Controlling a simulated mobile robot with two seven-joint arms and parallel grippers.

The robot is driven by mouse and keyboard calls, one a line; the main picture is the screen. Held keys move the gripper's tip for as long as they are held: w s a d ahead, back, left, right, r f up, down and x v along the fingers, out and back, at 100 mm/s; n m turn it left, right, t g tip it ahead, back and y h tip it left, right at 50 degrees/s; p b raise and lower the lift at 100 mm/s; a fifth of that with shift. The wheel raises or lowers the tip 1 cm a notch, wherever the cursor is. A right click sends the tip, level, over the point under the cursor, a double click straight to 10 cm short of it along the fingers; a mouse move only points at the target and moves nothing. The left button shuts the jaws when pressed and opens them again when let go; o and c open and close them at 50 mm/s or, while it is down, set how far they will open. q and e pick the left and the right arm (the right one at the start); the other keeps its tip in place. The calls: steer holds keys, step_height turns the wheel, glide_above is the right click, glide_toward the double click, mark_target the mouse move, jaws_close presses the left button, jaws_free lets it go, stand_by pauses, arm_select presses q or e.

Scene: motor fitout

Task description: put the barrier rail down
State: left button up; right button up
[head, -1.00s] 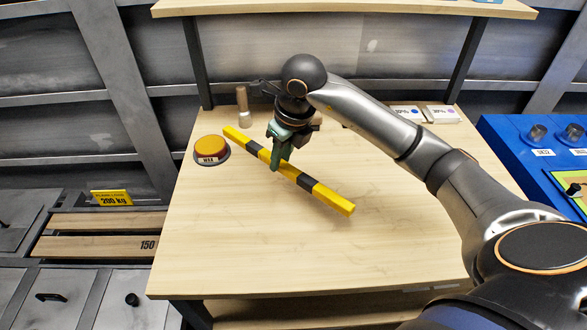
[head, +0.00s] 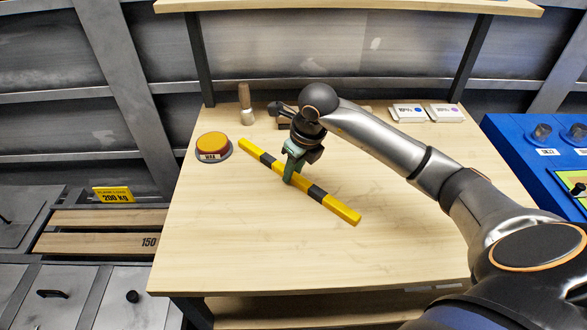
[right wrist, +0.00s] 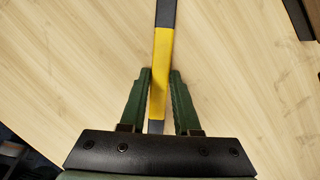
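The barrier rail (head: 337,207) is a long yellow-and-black striped bar. In the head view it lies slantwise over the wooden table, from back left to front right. It looks low over or on the tabletop; I cannot tell if it touches. My right gripper (head: 289,179) is shut on the rail near its middle, from above. In the right wrist view, the green fingers (right wrist: 160,71) close on both sides of the rail (right wrist: 161,62), with a yellow section between the tips. My left gripper is not in view.
The table (head: 230,240) is clear in front. An orange button (head: 212,144) stands left of the rail's far end. A wooden-handled brush (head: 246,104) and white boxes (head: 408,112) are at the back. A blue panel (head: 530,165) stands at the right.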

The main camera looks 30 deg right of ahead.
mark_target(304, 181)
steer(key=o, duration=0.4)
steer(key=p+v, duration=0.1)
steer(key=v, duration=1.1)
steer(key=shift+w+r, duration=0.1)
steer(key=shift+r, duration=0.05)
